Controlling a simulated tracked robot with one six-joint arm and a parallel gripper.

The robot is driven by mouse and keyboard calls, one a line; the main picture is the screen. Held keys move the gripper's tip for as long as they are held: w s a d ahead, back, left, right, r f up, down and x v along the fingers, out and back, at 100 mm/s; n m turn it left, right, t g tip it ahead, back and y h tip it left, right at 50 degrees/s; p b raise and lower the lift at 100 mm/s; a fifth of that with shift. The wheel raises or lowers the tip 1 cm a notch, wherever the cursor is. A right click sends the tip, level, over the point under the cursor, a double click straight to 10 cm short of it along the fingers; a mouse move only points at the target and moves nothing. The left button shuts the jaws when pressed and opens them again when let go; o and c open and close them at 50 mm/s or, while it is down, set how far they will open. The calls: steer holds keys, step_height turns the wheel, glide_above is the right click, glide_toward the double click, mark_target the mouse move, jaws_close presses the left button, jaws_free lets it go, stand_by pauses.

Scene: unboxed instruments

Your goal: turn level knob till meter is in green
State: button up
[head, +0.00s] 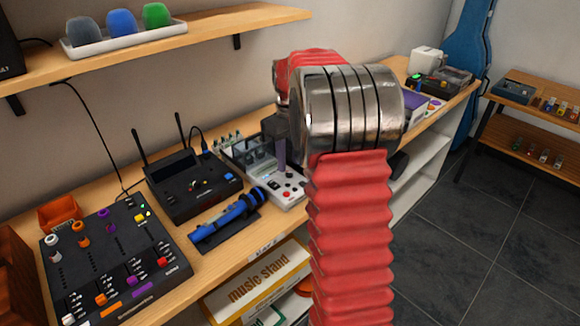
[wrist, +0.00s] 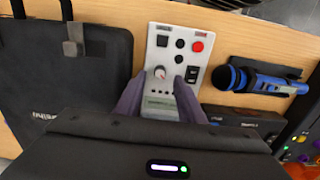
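A light-grey panel device (wrist: 172,42) lies on the wooden bench in the wrist view, with dark square buttons, a red button (wrist: 197,47) and a round pale knob (wrist: 160,73). A small greenish display (wrist: 160,103) shows below the knob; its reading is too small to tell. My gripper (wrist: 160,82) has two purple fingers, apart and empty, one on each side of the knob and display. I cannot tell their height above the panel. In the head view the panel (head: 290,183) shows partly behind my arm, with one purple finger of my gripper (head: 282,153) over it.
A blue microphone (head: 228,218) lies left of the panel, beside a black receiver with antennas (head: 190,185) and a black mixer (head: 115,260). In the wrist view, a black bag-like item (wrist: 65,70) is left of the panel and the microphone (wrist: 255,80) right.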

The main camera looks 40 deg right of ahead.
mark_target(289, 171)
steer(key=shift+f, duration=1.65)
steer(key=shift+c, duration=0.5)
jaws_close()
steer(key=shift+d, duration=0.1)
